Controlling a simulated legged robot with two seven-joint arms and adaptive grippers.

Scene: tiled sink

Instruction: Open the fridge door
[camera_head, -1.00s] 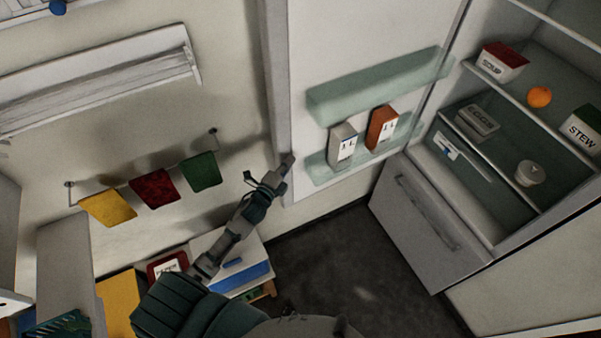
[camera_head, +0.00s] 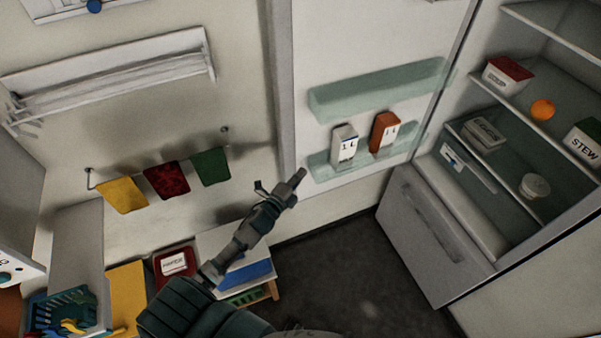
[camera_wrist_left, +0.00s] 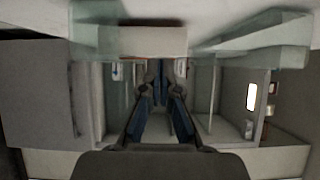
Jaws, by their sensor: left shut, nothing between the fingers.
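The fridge door (camera_head: 330,60) stands wide open, swung to the left, with its inner side and two green-tinted shelves facing me. The fridge body (camera_head: 500,165) is open at the right, its shelves showing. My left gripper (camera_head: 301,173) is shut and empty, just below the door's lower left part; I cannot tell whether it touches the door. In the left wrist view its fingers (camera_wrist_left: 160,90) point ahead with fridge shelves beyond. My right gripper is not in view.
Two cartons, one white (camera_head: 344,146) and one orange (camera_head: 384,132), stand on the lower door shelf. A lower drawer front (camera_head: 430,235) is closed. Cloths (camera_head: 167,180) hang on the left wall. A low white table (camera_head: 230,243) is near my arm. Dark floor (camera_head: 350,265) is clear.

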